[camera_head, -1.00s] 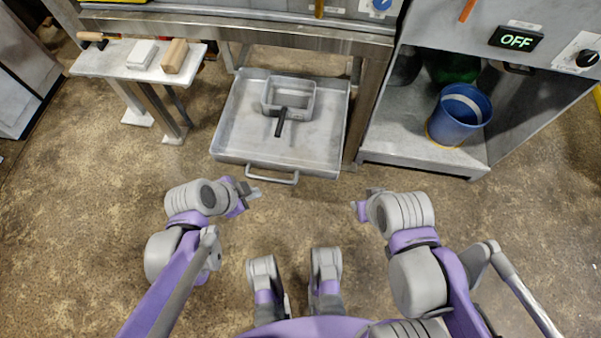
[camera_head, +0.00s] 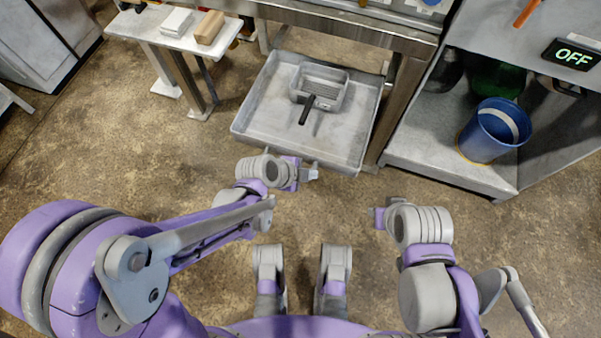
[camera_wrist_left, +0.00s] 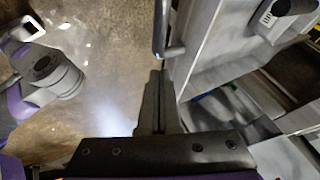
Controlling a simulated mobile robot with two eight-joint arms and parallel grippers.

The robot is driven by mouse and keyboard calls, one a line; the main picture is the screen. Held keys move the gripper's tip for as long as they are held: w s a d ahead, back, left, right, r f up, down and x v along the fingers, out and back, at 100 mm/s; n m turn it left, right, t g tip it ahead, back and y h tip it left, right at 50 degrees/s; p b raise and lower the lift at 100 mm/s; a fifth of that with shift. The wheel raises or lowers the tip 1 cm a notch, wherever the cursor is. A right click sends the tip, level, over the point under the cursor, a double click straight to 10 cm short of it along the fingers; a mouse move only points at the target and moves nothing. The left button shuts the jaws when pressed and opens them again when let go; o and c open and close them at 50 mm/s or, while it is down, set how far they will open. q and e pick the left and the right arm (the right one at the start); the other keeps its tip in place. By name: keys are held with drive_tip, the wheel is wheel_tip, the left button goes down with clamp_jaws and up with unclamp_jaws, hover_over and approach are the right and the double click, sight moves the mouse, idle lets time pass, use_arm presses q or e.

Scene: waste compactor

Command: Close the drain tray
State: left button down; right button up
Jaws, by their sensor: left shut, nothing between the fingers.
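The drain tray (camera_head: 265,115) is a wide, shallow grey metal tray. It sticks out from under the steel bench in the head view, with a small pan (camera_head: 335,75) with a dark handle inside it. My left gripper (camera_head: 312,173) is at the tray's front edge and covers the tray handle in that view. In the left wrist view its fingers (camera_wrist_left: 158,75) are shut and empty. The bar handle (camera_wrist_left: 175,50) of the tray is just beyond the fingertips there; contact cannot be told. My right gripper (camera_head: 376,213) is over the floor, right of and in front of the tray; its jaws are unclear.
A steel bench (camera_head: 340,25) stands over the back of the tray. A cabinet shelf (camera_head: 430,150) with a blue bucket (camera_head: 490,130) is to the right. A small side table (camera_head: 150,30) with blocks stands to the left. The floor left of the tray is clear.

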sight(323, 163)
use_arm(q)
drive_tip(key=shift+w+d+r, duration=0.1)
drive_tip(key=shift+w+d, duration=0.15)
drive_tip(key=shift+w, duration=0.6)
drive_tip(key=shift+w+d+r, duration=0.1)
drive_tip(key=shift+w+d, duration=0.1)
drive_tip(key=shift+w, duration=0.65)
use_arm(e)
drive_tip(key=shift+f, duration=0.2)
